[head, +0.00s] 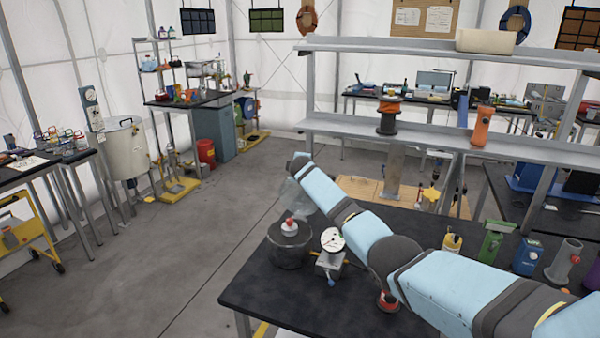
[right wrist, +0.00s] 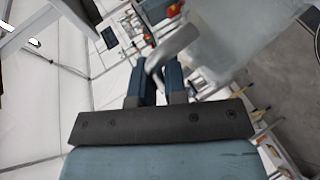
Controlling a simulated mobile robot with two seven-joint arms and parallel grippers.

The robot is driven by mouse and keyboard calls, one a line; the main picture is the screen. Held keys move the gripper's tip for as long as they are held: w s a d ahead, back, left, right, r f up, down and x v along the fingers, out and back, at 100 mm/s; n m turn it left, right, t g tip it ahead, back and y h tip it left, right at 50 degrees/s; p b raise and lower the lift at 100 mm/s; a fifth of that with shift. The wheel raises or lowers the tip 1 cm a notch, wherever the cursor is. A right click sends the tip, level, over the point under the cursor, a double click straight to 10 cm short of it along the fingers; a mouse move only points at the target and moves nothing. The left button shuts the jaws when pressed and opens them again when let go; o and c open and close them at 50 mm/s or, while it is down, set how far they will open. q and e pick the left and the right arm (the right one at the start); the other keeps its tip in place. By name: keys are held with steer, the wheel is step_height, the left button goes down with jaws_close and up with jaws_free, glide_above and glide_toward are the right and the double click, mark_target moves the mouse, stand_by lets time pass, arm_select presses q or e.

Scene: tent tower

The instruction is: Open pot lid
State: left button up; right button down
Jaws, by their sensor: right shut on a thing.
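The dark grey pot (head: 289,254) stands near the left end of the black table, and a small red-and-white object (head: 289,227) shows at its top. The see-through pot lid (head: 298,197) is raised above the pot, apart from it, partly behind my right arm. In the right wrist view, my right gripper (right wrist: 160,80) is shut on the lid's grey curved handle (right wrist: 172,48). The pale see-through lid (right wrist: 235,50) spreads to the right of the fingers. My right gripper is hidden by its arm in the head view. My left gripper is not in view.
A round-dial device (head: 331,242) stands close to the pot's right. A red-topped item (head: 387,300) is under my arm. A yellow can (head: 452,242) and several other items line the table's right. A grey shelf (head: 440,143) rises behind. Open floor (head: 170,250) lies left.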

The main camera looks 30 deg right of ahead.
steer(key=shift+w+d+g, duration=0.3)
stand_by(0.4)
steer(key=c, duration=1.4)
jaws_free()
steer(key=shift+c, duration=0.2)
steer(key=shift+s+a, duration=0.1)
steer(key=shift+s, duration=0.05)
steer(key=v, duration=1.3)
steer(key=shift+s+r, duration=0.2)
steer(key=shift+s, duration=0.05)
